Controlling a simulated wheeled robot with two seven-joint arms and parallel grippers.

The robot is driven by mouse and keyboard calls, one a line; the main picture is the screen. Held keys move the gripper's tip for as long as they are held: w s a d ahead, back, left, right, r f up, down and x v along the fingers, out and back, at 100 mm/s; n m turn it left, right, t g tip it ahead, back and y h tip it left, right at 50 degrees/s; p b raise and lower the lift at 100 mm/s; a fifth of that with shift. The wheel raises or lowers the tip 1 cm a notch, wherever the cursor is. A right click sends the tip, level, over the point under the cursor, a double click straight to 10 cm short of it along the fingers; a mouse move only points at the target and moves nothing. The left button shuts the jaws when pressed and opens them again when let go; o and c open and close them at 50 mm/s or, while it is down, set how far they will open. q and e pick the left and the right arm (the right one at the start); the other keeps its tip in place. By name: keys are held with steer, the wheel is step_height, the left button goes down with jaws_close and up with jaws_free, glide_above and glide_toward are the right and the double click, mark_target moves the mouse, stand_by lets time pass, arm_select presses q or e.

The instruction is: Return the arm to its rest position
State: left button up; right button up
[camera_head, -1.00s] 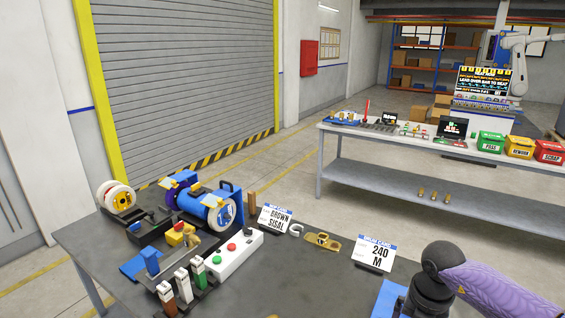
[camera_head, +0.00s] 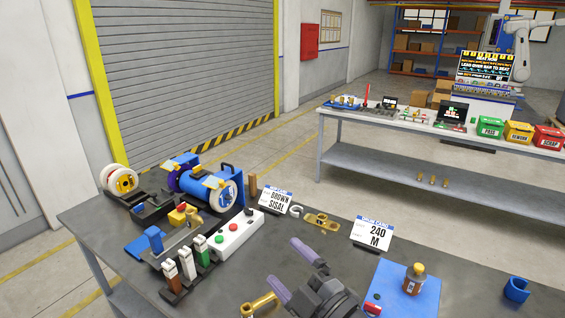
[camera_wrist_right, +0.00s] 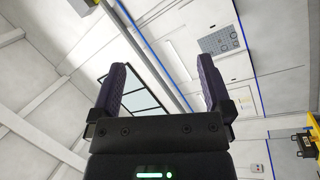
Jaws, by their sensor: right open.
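My right gripper (camera_head: 281,260) is at the bottom centre of the head view, over the near part of the dark table (camera_head: 335,212). Its two purple fingers are spread apart with nothing between them. In the right wrist view the gripper (camera_wrist_right: 163,68) is also open and empty. Behind its fingers are only white wall, beams and a window, so it faces away from the table top. My left gripper is in neither view.
Right of the gripper, a blue tray (camera_head: 396,277) carries a brown bottle (camera_head: 413,279). A brass piece (camera_head: 260,305) lies close below it. A button box (camera_head: 238,235), brown, white and green holders and a blue spool fixture (camera_head: 210,190) stand left. Sign cards (camera_head: 371,234) stand behind.

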steer(key=s+d+f+m+g+h, duration=0.1)
steer(key=s+d+f+m+h, duration=0.2)
steer(key=d+f+m+h, duration=0.35)
steer(key=s+d+f+m+g+h, duration=0.2)
steer(key=s+d+f+m+h, duration=0.15)
steer(key=d+m+h, duration=0.5)
steer(key=s+f+m+g+y, duration=0.1)
steer(key=s+f+g, duration=0.15)
steer(key=s, duration=0.25)
steer(key=s+a+f+m+g, duration=0.1)
steer(key=s+g, duration=0.2)
steer(key=s, duration=0.2)
steer(key=s+f+m+g+y, duration=0.1)
steer(key=s+f+g, duration=0.15)
steer(key=s, duration=0.35)
step_height(320, 180, down, 30)
steer(key=s+g+b, duration=0.2)
steer(key=b, duration=1)
steer(key=s+d+f+b, duration=0.1)
steer(key=s+f+b, duration=0.4)
steer(key=f, duration=0.5)
steer(key=s+d+f+g+b, duration=0.1)
steer(key=s+f+b, duration=0.4)
steer(key=s+f, duration=0.4)
step_height(320, 180, down, 2)
steer(key=shift+d+f, duration=0.1)
steer(key=shift+d, duration=0.3)
